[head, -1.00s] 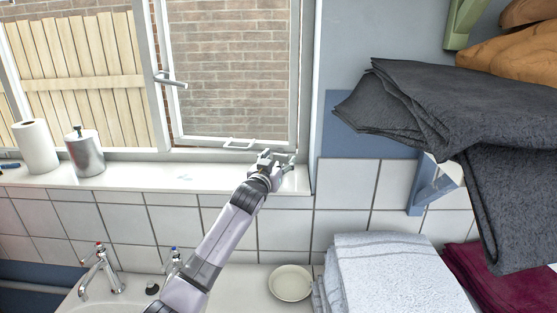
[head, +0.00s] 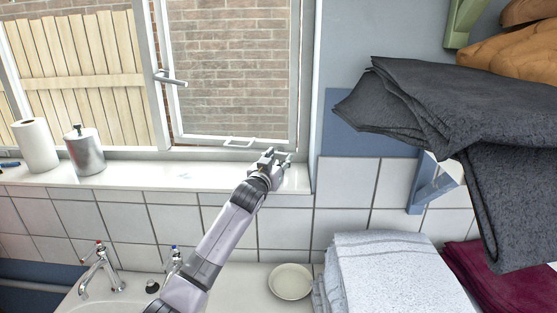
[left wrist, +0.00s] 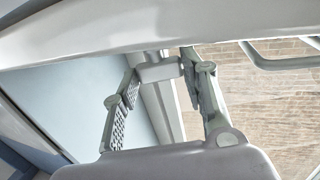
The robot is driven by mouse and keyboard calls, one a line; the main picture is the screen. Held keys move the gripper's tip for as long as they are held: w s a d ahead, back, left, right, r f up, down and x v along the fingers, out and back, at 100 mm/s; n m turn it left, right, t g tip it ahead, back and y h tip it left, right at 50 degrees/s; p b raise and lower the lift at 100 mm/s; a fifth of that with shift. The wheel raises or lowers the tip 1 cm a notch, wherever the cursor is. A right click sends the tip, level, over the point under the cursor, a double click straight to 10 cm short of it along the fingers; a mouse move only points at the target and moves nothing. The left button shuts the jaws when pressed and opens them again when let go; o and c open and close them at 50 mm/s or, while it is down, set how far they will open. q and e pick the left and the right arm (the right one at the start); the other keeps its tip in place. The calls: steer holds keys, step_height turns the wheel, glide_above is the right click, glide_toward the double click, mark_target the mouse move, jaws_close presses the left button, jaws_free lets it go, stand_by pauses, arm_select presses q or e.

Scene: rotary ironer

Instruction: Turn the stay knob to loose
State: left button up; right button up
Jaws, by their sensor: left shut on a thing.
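My left gripper (head: 277,158) is at the foot of the right window pane, over the sill, with its arm reaching up from below. In the left wrist view, its fingers (left wrist: 160,68) are shut on a small grey block-like piece (left wrist: 158,72), which I take to be the stay knob. It sits between the fingertips just below a pale frame bar. In the head view the gripper hides the knob, and I cannot read its turned position. My right gripper is in neither view.
A white window frame (head: 305,90) and a pull handle (head: 238,143) are close to the gripper. The sill (head: 130,175) holds a paper roll (head: 36,146) and a metal canister (head: 84,151) at left. Dark folded cloth (head: 450,105) hangs at right. Taps (head: 100,268) stand below.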

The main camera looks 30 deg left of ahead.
arm_select(q)
steer(key=shift+d+f+n+y+b, duration=0.2)
steer(key=shift+n+y+b, duration=0.3)
steer(key=shift+y+b, duration=0.3)
steer(key=shift+r+n+g+y+b, duration=0.2)
steer(key=shift+n+g+y+b, duration=0.15)
steer(key=shift+y+b, duration=0.2)
steer(key=o, duration=0.8)
steer(key=shift+c, duration=0.2)
steer(key=o, duration=0.4)
steer(key=v, duration=1.2)
